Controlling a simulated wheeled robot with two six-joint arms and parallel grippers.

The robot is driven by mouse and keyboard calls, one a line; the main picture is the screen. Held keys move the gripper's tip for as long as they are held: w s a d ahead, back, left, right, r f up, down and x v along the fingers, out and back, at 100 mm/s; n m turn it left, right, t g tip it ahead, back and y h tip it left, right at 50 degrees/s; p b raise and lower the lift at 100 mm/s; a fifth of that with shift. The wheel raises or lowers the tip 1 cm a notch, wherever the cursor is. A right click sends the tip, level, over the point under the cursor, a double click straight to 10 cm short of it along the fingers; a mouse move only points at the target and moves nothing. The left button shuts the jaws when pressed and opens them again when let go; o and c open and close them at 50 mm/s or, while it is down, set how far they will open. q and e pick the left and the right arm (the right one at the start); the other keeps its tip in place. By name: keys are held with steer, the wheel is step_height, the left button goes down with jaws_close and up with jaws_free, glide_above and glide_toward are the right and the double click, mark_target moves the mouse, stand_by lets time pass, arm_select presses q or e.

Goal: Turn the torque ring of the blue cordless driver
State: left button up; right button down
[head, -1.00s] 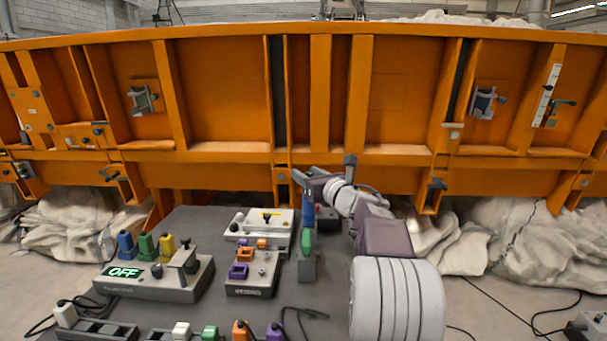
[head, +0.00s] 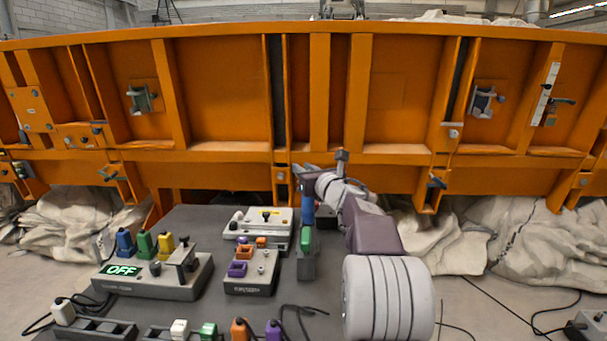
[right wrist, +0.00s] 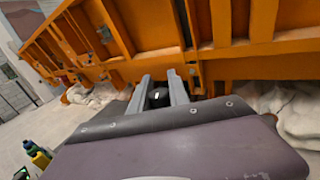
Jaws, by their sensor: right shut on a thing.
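The blue cordless driver (head: 307,211) stands upright near the far right of the dark table, its top hidden by my right gripper. My right gripper (head: 303,176) comes in from the right at the driver's upper end and is shut on it. In the right wrist view, the two grey fingers (right wrist: 160,97) are on either side of a dark round part, the driver's end. The torque ring cannot be made out clearly. My left gripper is not in view.
A green block-like part (head: 307,238) sits just in front of the driver. The orange sandbed wall (head: 225,95) rises close behind.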

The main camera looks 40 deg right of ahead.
steer(key=shift+s+d+m+g+h+p, duration=0.35)
steer(key=shift+m+g+h+p, duration=0.05)
steer(key=shift+m+g+h, duration=1.85)
steer(key=shift+s+d+m+g+h+p, duration=0.35)
steer(key=shift+s+m+g+h+p, duration=0.1)
steer(key=shift+m+g+h, duration=1.75)
steer(key=shift+s+d+m+g+h+p, duration=0.3)
steer(key=shift+d+m+g+h+p, duration=0.1)
steer(key=shift+m+g+h, duration=1.8)
steer(key=shift+h, duration=0.25)
steer(key=c, duration=1.2)
jaws_free()
steer(key=shift+c, duration=0.2)
